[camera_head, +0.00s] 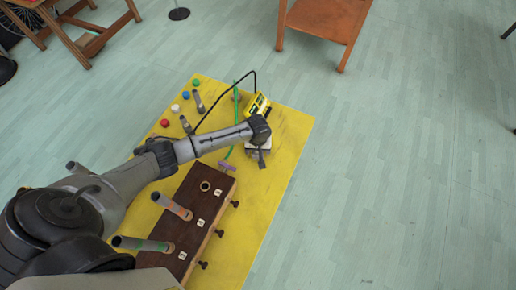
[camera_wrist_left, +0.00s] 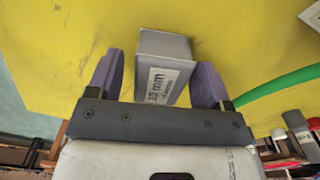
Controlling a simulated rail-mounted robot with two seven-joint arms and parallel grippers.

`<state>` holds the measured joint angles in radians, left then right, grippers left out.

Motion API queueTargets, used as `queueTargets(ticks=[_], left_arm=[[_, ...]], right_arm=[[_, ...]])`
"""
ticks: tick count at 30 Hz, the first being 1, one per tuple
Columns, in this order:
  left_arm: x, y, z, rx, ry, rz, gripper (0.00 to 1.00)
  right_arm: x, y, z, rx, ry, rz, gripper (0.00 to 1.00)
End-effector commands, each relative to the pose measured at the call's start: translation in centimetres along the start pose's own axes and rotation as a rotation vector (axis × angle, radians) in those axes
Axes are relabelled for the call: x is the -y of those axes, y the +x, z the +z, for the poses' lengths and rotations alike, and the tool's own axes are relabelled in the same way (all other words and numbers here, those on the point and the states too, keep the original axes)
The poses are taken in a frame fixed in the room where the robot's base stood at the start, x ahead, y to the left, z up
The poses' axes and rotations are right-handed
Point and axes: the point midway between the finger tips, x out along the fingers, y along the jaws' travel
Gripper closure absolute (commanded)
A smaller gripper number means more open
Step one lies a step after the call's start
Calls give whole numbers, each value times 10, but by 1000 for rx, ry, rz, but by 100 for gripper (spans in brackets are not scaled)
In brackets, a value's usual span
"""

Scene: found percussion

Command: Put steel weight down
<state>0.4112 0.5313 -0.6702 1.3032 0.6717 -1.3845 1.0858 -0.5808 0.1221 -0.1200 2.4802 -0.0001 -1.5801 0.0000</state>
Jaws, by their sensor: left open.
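A grey block with a white label (camera_wrist_left: 165,68), which looks like the steel weight, sits on the yellow surface in the left wrist view. My left gripper (camera_wrist_left: 158,76) is open, with one purple finger on each side of the block. A narrow gap shows at the left finger; I cannot tell whether the right finger touches. In the head view my left gripper (camera_head: 261,158) is low over the far right part of the yellow mat (camera_head: 255,215). There the arm and gripper mostly hide the block. My right gripper is not in view.
A yellow-and-black device (camera_head: 257,104) with a black cable stands just behind the gripper. A green strip (camera_head: 235,105) runs beside it. A dark wooden block (camera_head: 195,225) holding tubes lies nearer. Small coloured balls, including a red one (camera_head: 164,122), lie at left. The mat's right side is clear.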

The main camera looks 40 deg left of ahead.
Motion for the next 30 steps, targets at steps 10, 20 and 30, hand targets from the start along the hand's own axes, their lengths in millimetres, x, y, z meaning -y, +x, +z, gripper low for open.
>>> queueTargets(ticks=[10, 20, 30], left_arm=[[0, -17, 0, -1, 1, 2, 27], [0, -79, 0, -2, 1, 2, 27], [0, -118, 0, 0, 1, 1, 27]], right_arm=[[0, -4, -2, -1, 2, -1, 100], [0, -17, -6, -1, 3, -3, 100], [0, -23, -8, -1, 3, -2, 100]])
